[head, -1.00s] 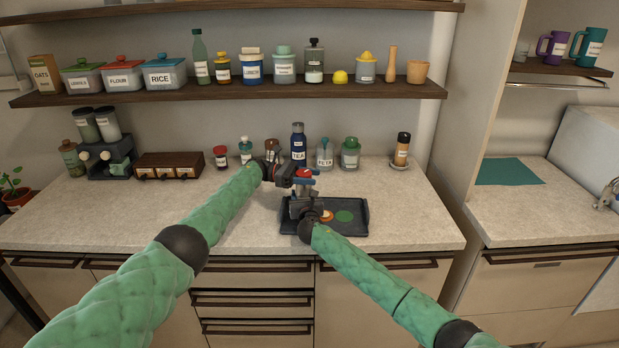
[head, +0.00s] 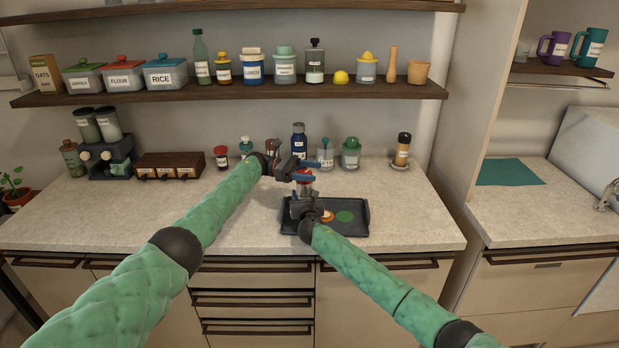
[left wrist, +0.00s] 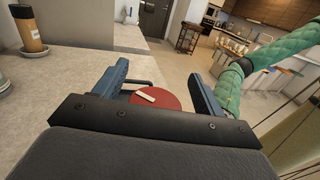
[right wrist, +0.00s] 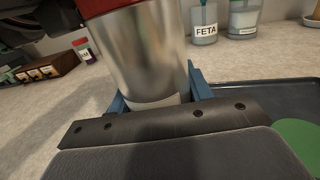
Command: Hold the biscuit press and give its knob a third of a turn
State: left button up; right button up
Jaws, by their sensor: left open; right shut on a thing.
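The biscuit press is a silver cylinder (right wrist: 145,50) with a red top, seen close up in the right wrist view. My right gripper (right wrist: 157,98) is shut on its body and holds it upright at the tray's left part. The red round knob (left wrist: 157,99) has a pale mark and shows between the fingers of my left gripper (left wrist: 160,88). That gripper is open, with a blue finger on each side of the knob and visible gaps. In the head view the left gripper (head: 306,172) is at the press's top; my arms and grippers partly hide the press.
A dark tray (head: 362,229) lies under the press, with a green disc (head: 345,217) and an orange-and-white item (head: 327,216). Labelled jars, including a blue tea bottle (head: 299,141), stand along the wall behind. The counter right of the tray is clear.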

aim_at(309, 173)
pick_arm(q)
notch_tip(309, 173, up, 8)
jog(key=shift+f, duration=0.25)
jog(key=a+f+n+t, duration=0.1)
jog(key=f+n+t, duration=0.1)
jog(key=a+f+n+t+y, duration=0.1)
jog(key=f+n+t, duration=0.1)
jog(key=f+t, duration=0.1)
jog(key=a+f+n+t, duration=0.2)
jog(key=f+t, duration=0.1)
jog(key=shift+f, duration=0.15)
jog(key=s+a+n+t+y, duration=0.3)
jog(key=s+a+n+t, duration=0.25)
jog(key=t, duration=0.25)
jog(key=shift+m, duration=0.25)
jog(key=x, duration=1.1)
jog(key=shift+w+d+f, duration=0.1)
jog(key=shift+d+f, duration=0.05)
jog(key=shift+d, duration=0.15)
